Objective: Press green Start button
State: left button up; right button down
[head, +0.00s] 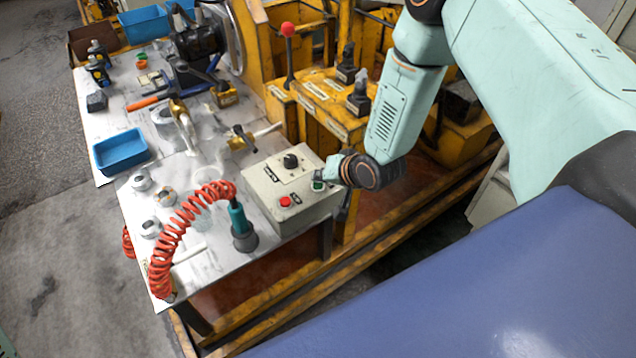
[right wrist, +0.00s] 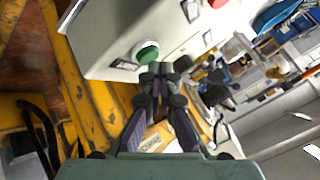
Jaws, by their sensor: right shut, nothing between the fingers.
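The grey control box (head: 262,192) sits at the right front edge of the table. Its green Start button (head: 318,186) is at the right end of its top face, partly hidden by my right gripper (head: 328,178). In the right wrist view the green button (right wrist: 147,53) shows just past the fingertips (right wrist: 160,69). My right gripper is shut and empty, with its tips right beside the button. I cannot tell whether they touch it. My left gripper is not in view.
A red button (head: 285,201) and a black knob (head: 290,161) are on the same box. A coiled red hose (head: 180,225) with a teal tool (head: 240,228) lies to the left. A yellow machine frame (head: 318,97) with a red-knobbed lever (head: 288,30) stands behind.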

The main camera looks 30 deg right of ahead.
aim_at(320, 185)
jog(key=shift+f+b, duration=0.3)
jog(key=shift+f, duration=0.1)
jog(key=shift+r, duration=0.15)
dwell(0.5)
jog(key=shift+r+p, duration=0.7)
notch_tip(320, 185, up, 5)
jog(key=p, duration=0.4)
dwell(0.7)
